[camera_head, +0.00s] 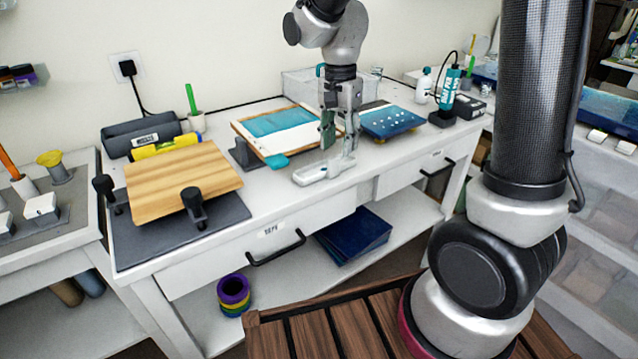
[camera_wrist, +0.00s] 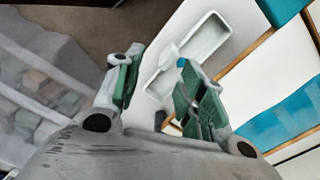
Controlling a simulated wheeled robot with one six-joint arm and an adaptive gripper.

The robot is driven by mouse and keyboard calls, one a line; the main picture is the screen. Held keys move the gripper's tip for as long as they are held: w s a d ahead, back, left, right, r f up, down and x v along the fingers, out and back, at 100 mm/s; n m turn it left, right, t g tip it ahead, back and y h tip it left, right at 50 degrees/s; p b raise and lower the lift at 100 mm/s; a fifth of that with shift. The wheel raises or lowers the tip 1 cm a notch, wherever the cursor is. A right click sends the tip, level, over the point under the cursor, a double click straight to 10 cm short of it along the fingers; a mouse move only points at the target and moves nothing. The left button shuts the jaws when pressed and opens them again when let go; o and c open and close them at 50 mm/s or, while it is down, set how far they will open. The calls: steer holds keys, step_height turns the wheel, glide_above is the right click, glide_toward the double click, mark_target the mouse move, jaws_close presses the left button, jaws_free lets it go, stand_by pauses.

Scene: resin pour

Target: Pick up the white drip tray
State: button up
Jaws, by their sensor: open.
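The white drip tray (camera_head: 318,174) is a long, shallow white piece lying on the front edge of the white workbench. In the wrist view the tray (camera_wrist: 207,38) shows a raised rim and a hollow inside, and its near part is partly hidden by a finger. My gripper (camera_head: 339,147) points down just above the tray's right part, with its fingers apart and nothing held. In the wrist view my gripper (camera_wrist: 158,62) has the tray's middle between and beyond its green-padded fingertips. I cannot tell whether a finger touches it.
A wood-framed panel with teal resin (camera_head: 281,127) leans right behind the tray, with a teal piece (camera_head: 277,161) at its lower corner. A blue panel (camera_head: 390,121) lies to the right. A wooden board (camera_head: 182,182) is clamped at the left. An open shelf is below.

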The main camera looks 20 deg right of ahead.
mark_target(335, 157)
steer(key=shift+w+a+r+m, duration=0.1)
steer(key=shift+a+r+m, duration=0.1)
steer(key=shift+m, duration=0.3)
steer(key=shift+w+a+r+m, duration=0.1)
steer(key=shift+r+m, duration=0.05)
steer(key=shift+m, duration=0.35)
steer(key=shift+w+f+m, duration=0.1)
steer(key=shift+m, duration=0.9)
steer(key=shift+f, duration=0.3)
step_height(335, 157, down, 7)
steer(key=shift+f, duration=0.1)
jaws_close()
